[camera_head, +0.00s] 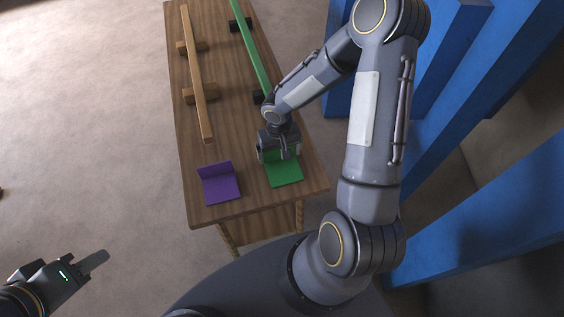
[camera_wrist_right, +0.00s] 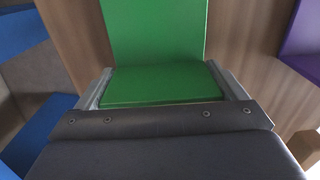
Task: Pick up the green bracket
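The green bracket (camera_head: 284,172) lies at the near right end of the wooden table, its flat plate on the tabletop. In the right wrist view, its raised flange (camera_wrist_right: 160,87) sits between the two fingers of my right gripper (camera_wrist_right: 165,88), with its plate beyond. The fingers are very close to the flange's side edges; contact is unclear. In the head view, my right gripper (camera_head: 280,150) is over the bracket's far edge and hides part of it. My left gripper (camera_head: 94,262) is far from the table, above the floor, seen edge-on.
A purple bracket (camera_head: 220,187) lies left of the green one on the wooden table (camera_head: 250,203). A tan bar (camera_head: 197,80) rests on wooden blocks. A long green bar (camera_head: 251,50) lies on dark supports beyond my right gripper. Blue structures (camera_head: 470,215) stand at right.

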